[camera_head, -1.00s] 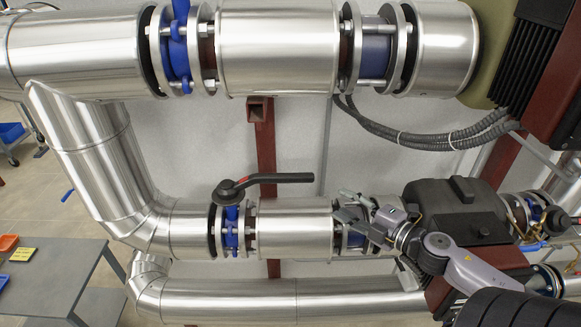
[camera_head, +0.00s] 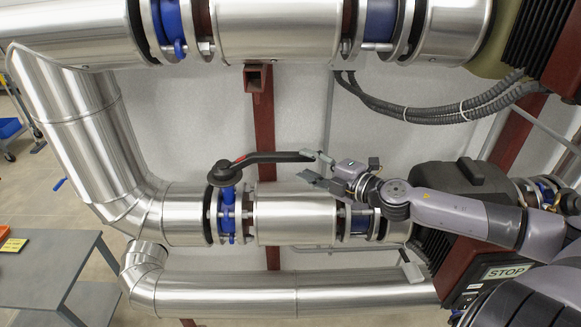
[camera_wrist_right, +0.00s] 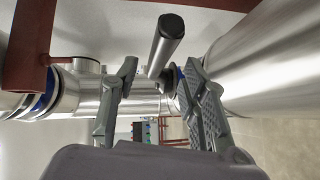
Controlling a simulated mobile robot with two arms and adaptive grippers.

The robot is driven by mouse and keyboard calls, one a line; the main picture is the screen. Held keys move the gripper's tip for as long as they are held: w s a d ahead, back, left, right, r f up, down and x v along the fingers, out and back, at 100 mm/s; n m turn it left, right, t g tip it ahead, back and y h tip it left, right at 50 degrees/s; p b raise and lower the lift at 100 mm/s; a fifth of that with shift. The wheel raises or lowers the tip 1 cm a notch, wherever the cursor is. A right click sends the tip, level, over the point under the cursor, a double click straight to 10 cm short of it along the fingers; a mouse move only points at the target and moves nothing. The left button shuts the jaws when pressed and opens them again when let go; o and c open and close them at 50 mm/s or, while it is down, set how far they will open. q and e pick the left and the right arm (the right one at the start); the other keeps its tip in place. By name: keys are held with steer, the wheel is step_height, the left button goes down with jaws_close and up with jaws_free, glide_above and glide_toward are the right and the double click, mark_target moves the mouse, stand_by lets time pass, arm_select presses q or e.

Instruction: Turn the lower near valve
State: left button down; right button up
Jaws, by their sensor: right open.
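The lower near valve has a long black lever (camera_head: 270,157) with a round black hub (camera_head: 223,174) on top of a blue valve body (camera_head: 228,215). The lever points right, roughly along the lower pipe. My right gripper (camera_head: 315,168) is open at the lever's free end, its fingers pointing left. In the right wrist view, the lever (camera_wrist_right: 165,45) shows between the two spread fingers of the gripper (camera_wrist_right: 160,75), with its end towards the camera. I cannot tell whether a finger touches it. My left gripper is not in view.
A thick silver pipe (camera_head: 280,30) runs above and another silver pipe (camera_head: 230,295) below. A red post (camera_head: 264,130) stands behind the lever. Black cables (camera_head: 430,112) hang at the upper right. A grey table (camera_head: 50,270) stands at the lower left.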

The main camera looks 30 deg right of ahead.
mark_target(295, 157)
steer(key=shift+w+f+b, duration=0.25)
steer(key=shift+w+b, duration=0.2)
steer(key=shift+w+a+b, duration=0.15)
steer(key=shift+w+b, duration=0.3)
steer(key=shift+b, duration=0.1)
arm_select(q)
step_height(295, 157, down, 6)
steer(key=b, duration=0.3)
arm_select(e)
steer(key=shift+x, duration=0.9)
steer(key=shift+w+r+p, duration=0.4)
steer(key=shift+w+p, duration=0.25)
steer(key=shift+p, duration=0.6)
steer(key=shift+w+a+f+p, duration=0.15)
steer(key=shift+w+f+p, duration=0.1)
steer(key=shift+w+p, duration=0.35)
steer(key=shift+w+a+f, duration=0.2)
steer(key=shift+w, duration=0.05)
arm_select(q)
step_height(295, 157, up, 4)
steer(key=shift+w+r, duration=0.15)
arm_select(e)
steer(key=shift+c, duration=0.2)
jaws_close()
